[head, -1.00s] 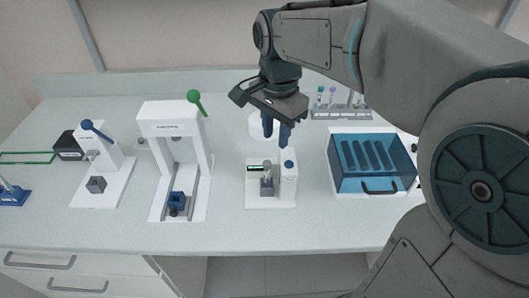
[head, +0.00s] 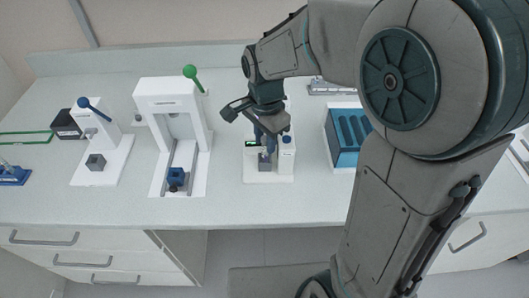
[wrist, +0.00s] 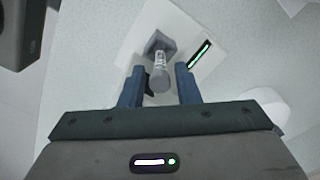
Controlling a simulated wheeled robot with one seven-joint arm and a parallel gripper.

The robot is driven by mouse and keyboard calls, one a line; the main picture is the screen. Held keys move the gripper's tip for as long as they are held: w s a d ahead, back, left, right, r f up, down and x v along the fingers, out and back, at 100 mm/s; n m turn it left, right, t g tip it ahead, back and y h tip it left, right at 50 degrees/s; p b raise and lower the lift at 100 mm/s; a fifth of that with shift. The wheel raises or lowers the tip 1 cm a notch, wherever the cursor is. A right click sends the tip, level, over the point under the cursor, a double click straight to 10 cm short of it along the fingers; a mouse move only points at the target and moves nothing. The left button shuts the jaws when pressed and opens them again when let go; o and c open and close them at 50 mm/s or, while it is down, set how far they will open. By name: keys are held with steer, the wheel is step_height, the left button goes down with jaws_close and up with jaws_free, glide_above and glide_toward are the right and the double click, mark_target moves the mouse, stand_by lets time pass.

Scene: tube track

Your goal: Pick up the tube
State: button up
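The tube (wrist: 160,64) is clear with a grey cap and stands in a grey block on a small white device. In the wrist view my gripper (wrist: 159,72) is open, with one blue finger on each side of the tube and gaps between. In the head view my gripper (head: 265,140) is low over the device, pointing down. There the fingers mostly hide the tube. The grey block (head: 265,165) shows below them.
The white device has a lit green display (head: 251,143) and a blue knob (head: 287,140) close to the fingers. A white press with a green-knobbed lever (head: 190,72) stands to the left. A blue slotted box (head: 346,150) is to the right, partly behind my arm.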

steer(key=shift+f, duration=1.25)
steer(key=c, duration=0.5)
step_height(320, 180, up, 10)
steer(key=shift+r, duration=0.1)
steer(key=shift+f+b, duration=0.2)
steer(key=shift+b, duration=0.1)
steer(key=shift+f+b, duration=3.35)
steer(key=shift+f, duration=1.3)
